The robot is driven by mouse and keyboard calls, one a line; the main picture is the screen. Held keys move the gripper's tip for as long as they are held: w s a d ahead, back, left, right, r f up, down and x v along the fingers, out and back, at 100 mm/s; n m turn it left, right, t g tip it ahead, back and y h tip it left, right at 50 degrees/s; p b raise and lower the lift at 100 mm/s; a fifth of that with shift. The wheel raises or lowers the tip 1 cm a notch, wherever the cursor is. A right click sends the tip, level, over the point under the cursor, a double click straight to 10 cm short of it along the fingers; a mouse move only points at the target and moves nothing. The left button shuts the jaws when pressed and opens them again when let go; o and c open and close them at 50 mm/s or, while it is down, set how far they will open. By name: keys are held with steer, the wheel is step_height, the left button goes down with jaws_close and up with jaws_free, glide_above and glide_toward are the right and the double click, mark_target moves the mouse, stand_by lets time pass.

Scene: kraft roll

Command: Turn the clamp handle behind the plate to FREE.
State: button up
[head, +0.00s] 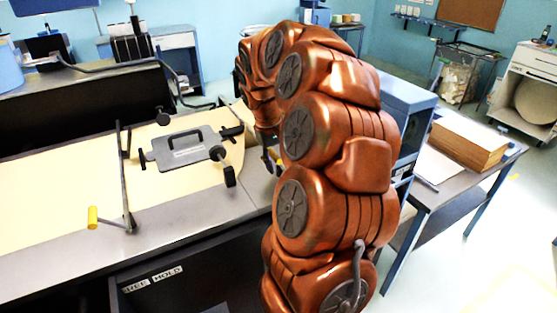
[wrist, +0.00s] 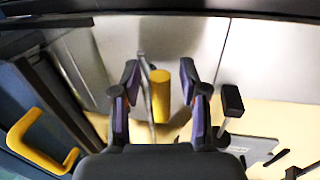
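A grey plate (head: 183,147) with a black carrying handle lies on the cream paper on the bench. A clamp lever with a yellow grip (head: 93,217) stands at the bench's front edge, left of and nearer than the plate. Its short arm points left from the foot of a long thin rod. In the wrist view a yellow grip (wrist: 160,95) and a thin rod show between the fingers of my gripper (wrist: 158,92). The fingers are open with gaps on both sides; how far beyond them the grip stands, I cannot tell.
A label reading FREE and HOLD (head: 152,279) is on the dark bench front below the lever. A black knob (head: 229,176) stands at the plate's right. A yellow loop (wrist: 42,135) beside a blue surface is at the wrist view's left. A side table holds a brown stack (head: 468,140).

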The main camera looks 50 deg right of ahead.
jaws_close()
